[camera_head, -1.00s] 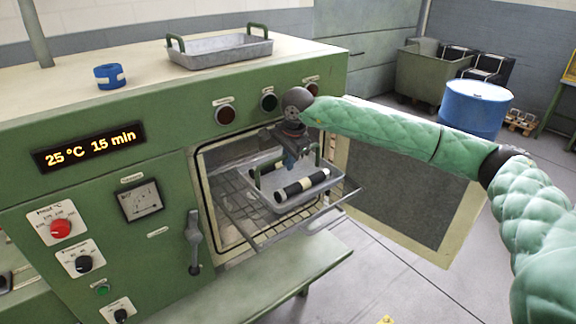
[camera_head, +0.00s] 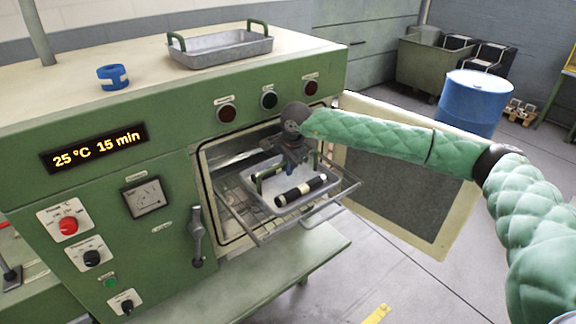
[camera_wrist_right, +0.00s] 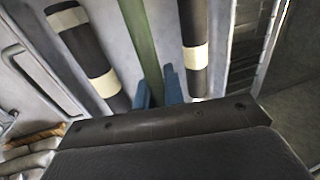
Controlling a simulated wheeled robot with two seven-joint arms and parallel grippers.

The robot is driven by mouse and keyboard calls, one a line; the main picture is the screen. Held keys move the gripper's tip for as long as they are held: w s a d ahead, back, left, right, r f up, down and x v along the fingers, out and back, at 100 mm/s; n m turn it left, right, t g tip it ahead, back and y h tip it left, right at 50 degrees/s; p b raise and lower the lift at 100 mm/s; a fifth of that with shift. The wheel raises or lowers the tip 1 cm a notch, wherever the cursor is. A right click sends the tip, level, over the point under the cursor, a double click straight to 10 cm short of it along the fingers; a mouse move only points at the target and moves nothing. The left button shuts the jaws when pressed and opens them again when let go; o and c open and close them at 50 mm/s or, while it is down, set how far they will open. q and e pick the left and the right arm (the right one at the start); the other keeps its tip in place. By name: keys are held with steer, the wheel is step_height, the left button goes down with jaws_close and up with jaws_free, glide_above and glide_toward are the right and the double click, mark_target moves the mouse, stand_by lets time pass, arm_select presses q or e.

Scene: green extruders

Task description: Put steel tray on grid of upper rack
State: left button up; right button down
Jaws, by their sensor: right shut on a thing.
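A grey steel tray (camera_head: 281,207) with green handles is at the open oven mouth in the head view. It holds black rolls (camera_head: 300,190) with cream bands; two show in the right wrist view (camera_wrist_right: 88,58). My right gripper (camera_head: 290,172) is shut on the tray's green handle bar; its blue fingers close around it in the wrist view (camera_wrist_right: 159,88). The wire rack (camera_head: 236,188) shows left of the tray, with its rails reaching out in front. The tray hides much of the rack, and I cannot tell whether they touch. My left gripper is out of view.
A second empty tray (camera_head: 222,52) and a blue tape roll (camera_head: 112,77) are on the oven top. The open oven door (camera_head: 400,185) stands at the right. A green bench (camera_head: 262,280) is below the opening. A blue drum (camera_head: 473,103) stands behind.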

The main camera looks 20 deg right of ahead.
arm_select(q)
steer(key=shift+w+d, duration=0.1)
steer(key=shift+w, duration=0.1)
arm_select(e)
steer(key=c, duration=1.5)
jaws_free()
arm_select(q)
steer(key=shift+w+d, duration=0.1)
